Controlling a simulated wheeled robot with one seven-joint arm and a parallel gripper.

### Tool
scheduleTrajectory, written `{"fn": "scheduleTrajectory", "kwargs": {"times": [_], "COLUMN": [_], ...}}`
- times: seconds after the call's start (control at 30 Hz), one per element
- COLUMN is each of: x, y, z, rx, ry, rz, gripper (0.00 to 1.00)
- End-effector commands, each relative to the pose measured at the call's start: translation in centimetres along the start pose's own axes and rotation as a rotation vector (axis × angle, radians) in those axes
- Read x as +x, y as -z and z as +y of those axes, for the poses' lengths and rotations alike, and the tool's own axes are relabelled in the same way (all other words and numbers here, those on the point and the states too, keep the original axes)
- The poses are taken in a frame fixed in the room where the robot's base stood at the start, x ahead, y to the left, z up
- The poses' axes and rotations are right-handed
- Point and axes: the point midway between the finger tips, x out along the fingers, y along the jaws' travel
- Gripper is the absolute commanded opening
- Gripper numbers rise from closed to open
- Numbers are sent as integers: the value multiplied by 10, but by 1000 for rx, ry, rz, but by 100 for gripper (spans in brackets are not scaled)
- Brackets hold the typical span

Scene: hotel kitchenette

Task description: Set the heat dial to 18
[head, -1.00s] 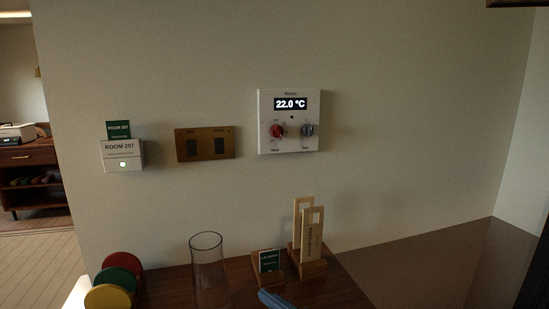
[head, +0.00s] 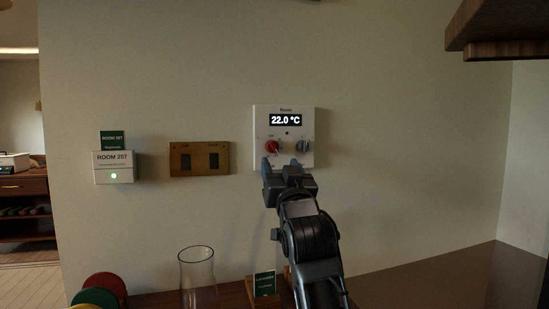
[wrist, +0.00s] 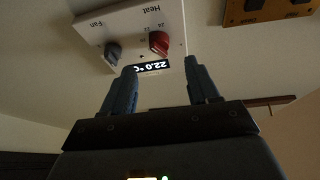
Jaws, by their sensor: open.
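The white room thermostat (head: 261,118) is on the wall, its display (head: 286,120) reading 22.0 °C. The red heat dial (head: 271,147) is at its lower left and the grey fan dial (head: 302,146) at its lower right. In the wrist view the panel appears upside down, with the red heat dial (wrist: 159,42) and the grey fan dial (wrist: 113,52) beyond the fingertips. My gripper (head: 281,163) is open in front of the panel's lower part, just below the dials. In the wrist view its fingers (wrist: 162,77) are apart with nothing between them. I cannot tell whether they touch the panel.
A brass switch plate (head: 199,159) and a Room 207 card holder (head: 115,168) are on the wall to the left. A glass vase (head: 198,275) and a small green card stand (head: 264,284) are below. A wooden shelf (head: 497,25) overhangs at upper right.

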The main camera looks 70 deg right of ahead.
Motion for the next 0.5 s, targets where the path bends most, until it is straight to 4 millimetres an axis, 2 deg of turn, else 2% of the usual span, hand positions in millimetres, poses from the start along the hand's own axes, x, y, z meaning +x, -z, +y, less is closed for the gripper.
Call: {"fn": "scheduleTrajectory", "kwargs": {"times": [0.5], "x": [68], "y": [2], "z": [1], "rx": [2], "ry": [-4], "rz": [0], "gripper": [60]}}
